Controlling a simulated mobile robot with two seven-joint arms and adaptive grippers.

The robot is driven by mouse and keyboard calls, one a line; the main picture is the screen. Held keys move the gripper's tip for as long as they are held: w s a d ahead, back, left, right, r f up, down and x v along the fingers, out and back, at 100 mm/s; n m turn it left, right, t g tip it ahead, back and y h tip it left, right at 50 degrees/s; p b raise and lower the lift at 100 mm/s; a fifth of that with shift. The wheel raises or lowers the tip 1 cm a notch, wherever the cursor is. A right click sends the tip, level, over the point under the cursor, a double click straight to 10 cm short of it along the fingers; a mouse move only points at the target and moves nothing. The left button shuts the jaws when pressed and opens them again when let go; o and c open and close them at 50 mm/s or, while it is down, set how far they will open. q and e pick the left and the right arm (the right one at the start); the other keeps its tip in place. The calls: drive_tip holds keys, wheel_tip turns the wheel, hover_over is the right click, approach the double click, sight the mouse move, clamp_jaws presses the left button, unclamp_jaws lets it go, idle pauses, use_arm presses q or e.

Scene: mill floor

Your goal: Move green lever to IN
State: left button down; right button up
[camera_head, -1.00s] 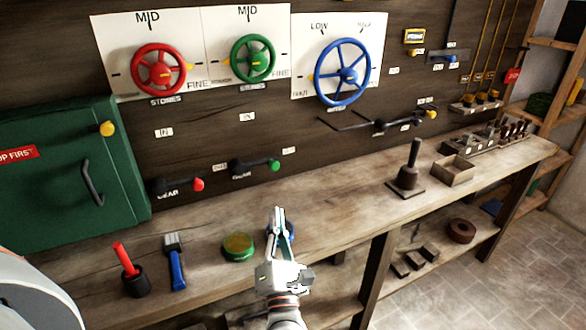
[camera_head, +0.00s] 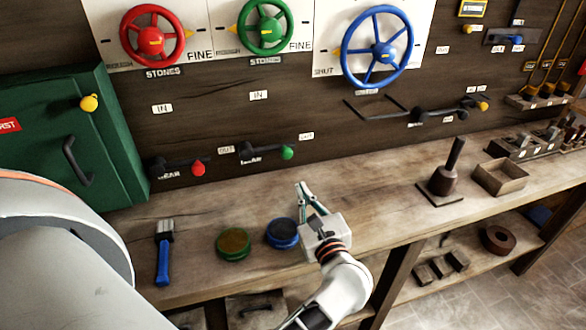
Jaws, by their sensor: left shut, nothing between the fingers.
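The green lever (camera_head: 287,153) is a dark handle with a green knob, mounted low on the dark wooden wall. It lies roughly level, its knob pointing right, just under an OUT label (camera_head: 306,136). An IN label (camera_head: 258,95) is on the wall above the lever. My left gripper (camera_head: 304,190) is shut and empty above the bench, below and slightly right of the green knob, apart from it. My right gripper is not in view.
A red-knobbed lever (camera_head: 198,169) sits left of the green one. Red (camera_head: 151,40), green (camera_head: 265,28) and blue (camera_head: 382,50) wheels are above. A green cabinet (camera_head: 95,120) is left.

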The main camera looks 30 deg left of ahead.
use_arm(q)
drive_tip(key=shift+w+a, duration=0.4)
drive_tip(key=shift+a, duration=0.05)
drive_tip(key=p+x, duration=0.1)
drive_tip(key=x, duration=0.7)
drive_tip(key=shift+w+a, duration=0.35)
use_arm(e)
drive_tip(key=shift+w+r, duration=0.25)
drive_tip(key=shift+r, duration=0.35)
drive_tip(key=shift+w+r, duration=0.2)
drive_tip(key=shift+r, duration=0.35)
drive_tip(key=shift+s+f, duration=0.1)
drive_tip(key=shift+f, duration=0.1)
use_arm(q)
drive_tip(key=shift+r, duration=0.1)
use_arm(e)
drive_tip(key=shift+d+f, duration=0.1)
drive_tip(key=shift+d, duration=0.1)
